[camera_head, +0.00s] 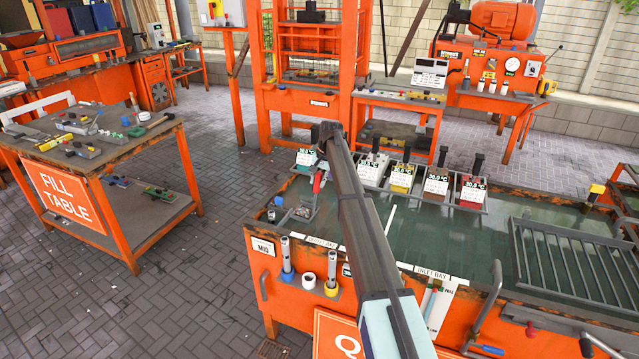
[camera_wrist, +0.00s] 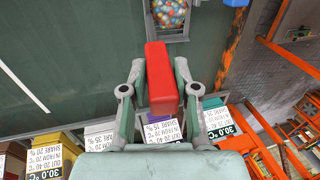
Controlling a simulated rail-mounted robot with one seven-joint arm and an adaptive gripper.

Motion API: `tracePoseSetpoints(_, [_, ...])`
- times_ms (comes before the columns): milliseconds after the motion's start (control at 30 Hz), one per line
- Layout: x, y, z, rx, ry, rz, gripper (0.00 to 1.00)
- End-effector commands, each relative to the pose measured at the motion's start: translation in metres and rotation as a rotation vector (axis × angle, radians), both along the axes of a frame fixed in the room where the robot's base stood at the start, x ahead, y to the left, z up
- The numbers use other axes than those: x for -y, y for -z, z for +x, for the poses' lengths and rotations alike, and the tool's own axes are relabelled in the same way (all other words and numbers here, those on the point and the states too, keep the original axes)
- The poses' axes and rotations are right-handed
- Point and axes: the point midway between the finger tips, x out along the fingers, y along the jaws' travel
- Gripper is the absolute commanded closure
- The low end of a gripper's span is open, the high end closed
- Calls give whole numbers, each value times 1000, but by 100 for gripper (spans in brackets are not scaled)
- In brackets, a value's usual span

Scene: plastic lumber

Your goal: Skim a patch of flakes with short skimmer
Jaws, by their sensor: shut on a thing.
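My gripper (camera_wrist: 160,72) is shut on the red handle (camera_wrist: 162,88) of a skimmer, with a finger on each side. Beyond the handle, in the wrist view, a grey square frame (camera_wrist: 187,30) surrounds many-coloured flakes (camera_wrist: 170,13); the top edge cuts it off, and I cannot tell whether the flakes lie in or under it. In the head view, my gripper (camera_head: 319,172) is over the left end of the green water tank (camera_head: 450,235). The red handle (camera_head: 317,183) shows below it, and a small patch of flakes (camera_head: 302,212) shows below left. My arm hides part of the tank.
Several labelled sample bins (camera_head: 403,175) line the tank's far edge, close to my gripper. A slatted grey rack (camera_head: 570,260) covers the tank's right part. The orange fill table (camera_head: 130,190) stands left, across open paving. Tubes and cups (camera_head: 308,280) sit on the tank's front.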

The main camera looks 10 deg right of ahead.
Motion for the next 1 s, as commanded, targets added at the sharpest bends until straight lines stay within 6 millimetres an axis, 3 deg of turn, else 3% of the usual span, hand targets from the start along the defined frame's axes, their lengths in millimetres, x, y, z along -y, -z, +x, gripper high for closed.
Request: tracePoseSetpoints(1000, [-1,-66,1,3,0,5,100])
